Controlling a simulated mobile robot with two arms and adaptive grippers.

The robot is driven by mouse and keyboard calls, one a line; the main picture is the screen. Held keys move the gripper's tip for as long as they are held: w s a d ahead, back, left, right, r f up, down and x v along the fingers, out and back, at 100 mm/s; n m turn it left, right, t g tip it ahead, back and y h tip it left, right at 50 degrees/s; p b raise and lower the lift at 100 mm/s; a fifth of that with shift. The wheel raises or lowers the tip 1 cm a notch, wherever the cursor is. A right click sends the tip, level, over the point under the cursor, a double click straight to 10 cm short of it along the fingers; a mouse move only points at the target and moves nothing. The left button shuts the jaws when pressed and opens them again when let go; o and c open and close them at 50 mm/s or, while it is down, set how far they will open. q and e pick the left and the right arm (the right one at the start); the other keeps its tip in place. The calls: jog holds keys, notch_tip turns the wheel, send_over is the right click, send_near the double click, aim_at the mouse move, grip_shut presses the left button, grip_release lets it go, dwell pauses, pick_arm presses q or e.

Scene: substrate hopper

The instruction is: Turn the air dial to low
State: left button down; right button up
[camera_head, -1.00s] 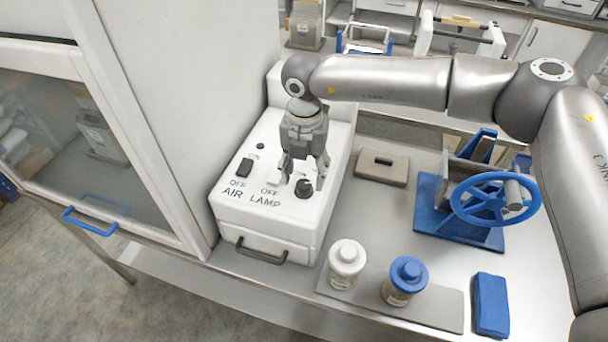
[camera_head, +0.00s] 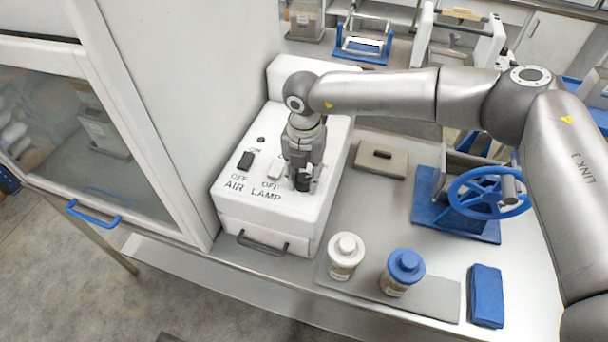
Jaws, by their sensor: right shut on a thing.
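A white control box (camera_head: 236,205) stands beside the cabinet, with the words AIR and LAMP and ON and OFF marks on its top. The black round dial (camera_head: 303,185) sits at the right of its top face, near the front. My right gripper (camera_head: 303,176) comes down from above and is shut on the dial. Its fingers cover much of the dial, so its pointer and any marks around it are hidden. A black rocker switch (camera_head: 246,161) and a white switch (camera_head: 275,168) lie to the left of the gripper. My left gripper is not in view.
A glass-fronted cabinet (camera_head: 168,130) with a blue handle (camera_head: 93,216) stands at left. A white-lidded jar (camera_head: 345,258), a blue-capped jar (camera_head: 402,274) and a blue block (camera_head: 486,297) are at the front. A blue handwheel (camera_head: 488,193) and grey block (camera_head: 380,161) are at right.

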jog(key=shift+f+n+b, duration=0.15)
jog(key=shift+n+b, duration=0.15)
jog(key=shift+b, duration=0.5)
jog(key=n+b, duration=0.9)
jog(key=b, duration=0.3)
jog(key=shift+n+b, duration=0.55)
jog(key=shift+n, duration=0.05)
jog(key=n+b, duration=0.1)
jog(key=n, duration=0.1)
jog(key=shift+n+b, duration=0.3)
jog(key=shift+b, duration=0.1)
jog(key=n+b, duration=0.1)
jog(key=n, duration=0.2)
jog(key=shift+n+b, duration=0.3)
jog(key=n+b, duration=0.1)
jog(key=n, duration=0.2)
jog(key=shift+n, duration=0.3)
jog(key=shift+r+n, duration=0.25)
jog(key=shift+n, duration=1.35)
